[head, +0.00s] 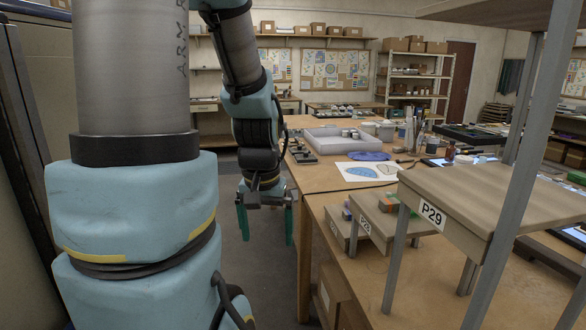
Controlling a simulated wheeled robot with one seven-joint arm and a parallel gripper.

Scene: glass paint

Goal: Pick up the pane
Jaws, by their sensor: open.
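My gripper (266,236) hangs at the left edge of the wooden workbench (330,205), over the floor. Its two green fingers point down, spread apart with nothing between them. I cannot make out for certain which thing is the pane. A white sheet (382,178) on the bench carries a flat blue shape (362,172) and a pale outlined shape. Behind it lies a flat blue oval piece (369,156). My gripper is apart from all of these, to their left and nearer to me.
Stepped wooden stands stand at the bench's front, the tallest labelled P29 (433,214), with small coloured blocks (390,203) near the lower ones. A shelf on metal posts (508,170) rises at right. Floor left of the bench is clear.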

